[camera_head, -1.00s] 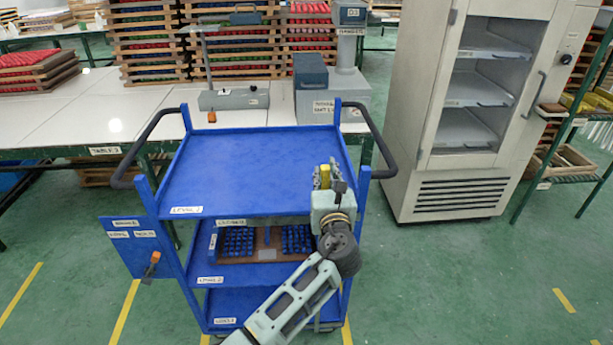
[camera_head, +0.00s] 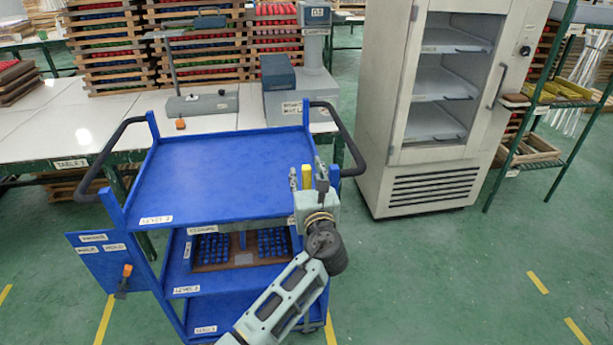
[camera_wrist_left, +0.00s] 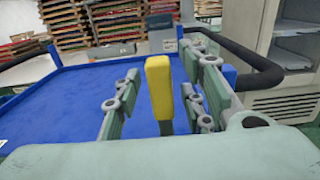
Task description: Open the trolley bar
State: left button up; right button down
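The blue trolley (camera_head: 225,180) stands at the centre of the head view. A grey bar (camera_head: 235,226) with a label runs along its front, just below the top shelf; its right end is hidden by my left gripper. A yellow upright piece (camera_head: 306,178), which looks like a handle, stands near the front right corner. My left gripper (camera_head: 308,177) is there, its fingers on either side of the yellow piece. In the left wrist view the yellow piece (camera_wrist_left: 159,90) stands between the spread fingers, with gaps visible beside it. My right gripper is not in view.
A board with blue pieces (camera_head: 238,249) is on the middle shelf. A blue side panel (camera_head: 97,262) sticks out left. Black handles rise at both sides, the right one (camera_head: 345,140) close to my gripper. A white table (camera_head: 60,130) and a cabinet (camera_head: 430,190) stand behind.

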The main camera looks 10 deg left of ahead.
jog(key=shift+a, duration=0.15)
pick_arm(q)
jog(key=v, duration=1.2)
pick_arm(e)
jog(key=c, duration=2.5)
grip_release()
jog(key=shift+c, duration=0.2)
